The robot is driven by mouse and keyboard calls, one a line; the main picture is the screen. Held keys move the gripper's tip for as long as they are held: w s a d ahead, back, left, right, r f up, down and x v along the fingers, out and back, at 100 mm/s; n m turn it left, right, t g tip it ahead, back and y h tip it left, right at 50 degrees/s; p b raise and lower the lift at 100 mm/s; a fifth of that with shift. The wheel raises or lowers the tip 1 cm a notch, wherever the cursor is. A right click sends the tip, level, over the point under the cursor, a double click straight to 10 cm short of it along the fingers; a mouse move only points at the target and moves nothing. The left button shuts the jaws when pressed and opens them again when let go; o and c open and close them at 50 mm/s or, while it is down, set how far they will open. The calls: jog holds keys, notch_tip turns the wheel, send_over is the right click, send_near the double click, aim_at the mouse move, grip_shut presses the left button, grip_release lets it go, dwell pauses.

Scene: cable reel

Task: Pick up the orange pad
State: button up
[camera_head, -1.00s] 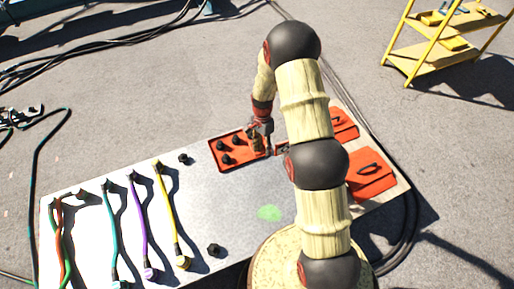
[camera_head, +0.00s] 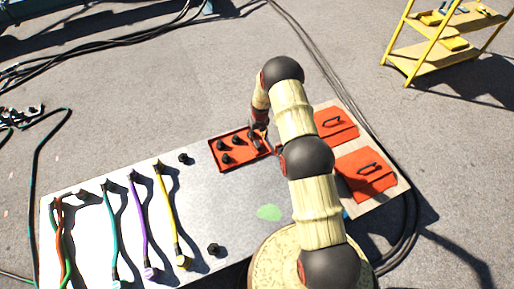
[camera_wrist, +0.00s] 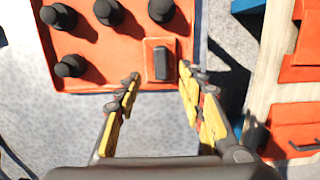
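A small orange pad (camera_wrist: 160,60) with an upright black grip shows in the wrist view. It sits at the right end of an orange tray (camera_wrist: 95,80) holding several black knobs. My gripper (camera_wrist: 160,78) is open, with its yellow-sided fingers apart and their tips just short of the pad, one towards each side. I cannot tell whether they touch it. In the head view, my gripper (camera_head: 258,128) is over the right end of the tray (camera_head: 226,164), and the small pad is hard to make out there.
Two larger orange pads with black handles, one farther (camera_head: 342,130) and one nearer (camera_head: 362,185), lie on a wooden board right of my arm. Purple (camera_head: 139,222) and yellow (camera_head: 167,210) cables lie on the left of the metal tabletop. A yellow shelf (camera_head: 430,60) stands far right.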

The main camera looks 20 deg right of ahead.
aim_at(257, 144)
jog(key=f, duration=0.2)
jog(key=f+b, duration=0.1)
jog(key=f, duration=0.2)
jog(key=f+b, duration=0.1)
jog(key=f, duration=0.1)
jog(key=shift+w+f, duration=0.3)
jog(key=shift+w, duration=0.1)
grip_shut()
dwell(0.3)
